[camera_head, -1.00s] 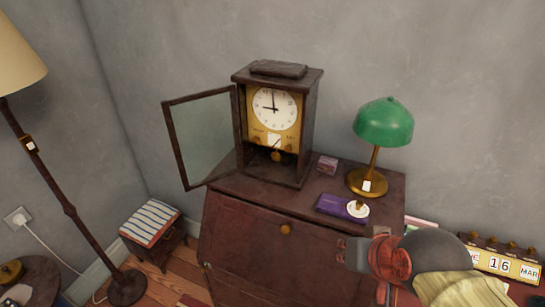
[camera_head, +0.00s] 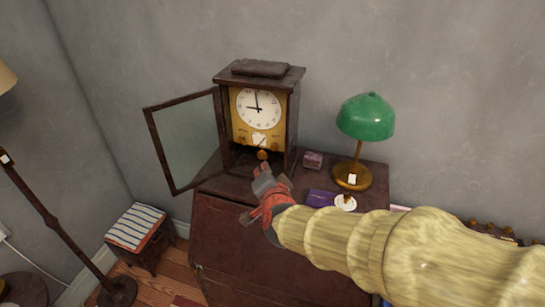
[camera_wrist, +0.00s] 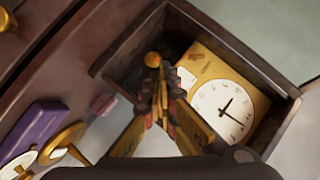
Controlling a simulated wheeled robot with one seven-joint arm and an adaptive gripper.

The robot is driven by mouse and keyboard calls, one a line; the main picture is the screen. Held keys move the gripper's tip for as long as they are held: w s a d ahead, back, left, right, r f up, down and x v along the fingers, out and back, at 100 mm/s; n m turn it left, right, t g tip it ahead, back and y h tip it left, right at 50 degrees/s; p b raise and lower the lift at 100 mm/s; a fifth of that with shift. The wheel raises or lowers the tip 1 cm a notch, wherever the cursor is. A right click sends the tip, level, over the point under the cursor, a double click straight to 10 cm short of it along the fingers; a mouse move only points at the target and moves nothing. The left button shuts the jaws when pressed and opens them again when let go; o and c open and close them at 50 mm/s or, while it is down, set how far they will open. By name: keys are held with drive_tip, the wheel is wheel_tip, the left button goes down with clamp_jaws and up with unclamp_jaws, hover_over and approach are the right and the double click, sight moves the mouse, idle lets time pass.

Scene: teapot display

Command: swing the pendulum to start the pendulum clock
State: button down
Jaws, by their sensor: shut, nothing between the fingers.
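The pendulum clock (camera_head: 249,77) stands upright on the dark wooden desk with its glass door (camera_head: 188,142) swung open to the left. Its white dial (camera_head: 258,109) shows about nine o'clock. The round brass pendulum bob (camera_head: 262,154) hangs low in the open case; it also shows in the wrist view (camera_wrist: 152,60). My gripper (camera_head: 258,192) is in front of the clock, below the bob in the head view. In the wrist view my gripper (camera_wrist: 158,92) is shut and empty, its tips appearing just below the bob. Whether they touch it I cannot tell.
The desk (camera_head: 236,232) has a green lamp (camera_head: 366,118), a small pinkish box (camera_head: 313,160) and a purple box (camera_head: 320,197) right of the clock. A striped stool (camera_head: 136,227) and a floor lamp (camera_head: 45,212) stand left. My arm covers the desk's right side.

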sight(262, 155)
drive_tip(key=f+m+h, duration=0.1)
drive_tip(key=w+f+m+t+h, duration=0.1)
drive_tip(key=w+m+t+h, duration=0.1)
drive_tip(key=m, duration=0.1)
drive_tip(key=shift+w+a+f+p, duration=0.2)
drive_tip(key=shift+a+f+p, duration=0.1)
drive_tip(key=shift+f+p, duration=0.1)
drive_tip(key=shift+s+d+f+m+t+h, duration=0.15)
drive_tip(key=shift+f+m+t+h, duration=0.1)
drive_tip(key=shift+m+h, duration=0.25)
drive_tip(key=shift+s+d+f+m+t+h, duration=0.15)
drive_tip(key=shift+f+m+h, duration=0.15)
drive_tip(key=shift+h, duration=0.4)
drive_tip(key=shift+s+d+f+m+h, duration=0.1)
drive_tip(key=shift+s+d+m+h, duration=0.15)
drive_tip(key=shift+m+h, duration=0.45)
drive_tip(key=b+x, duration=0.1)
drive_tip(key=x, duration=0.8)
drive_tip(key=shift+w+d+b, duration=0.15)
drive_tip(key=shift+w+b, duration=0.15)
drive_tip(key=shift+w, duration=0.05)
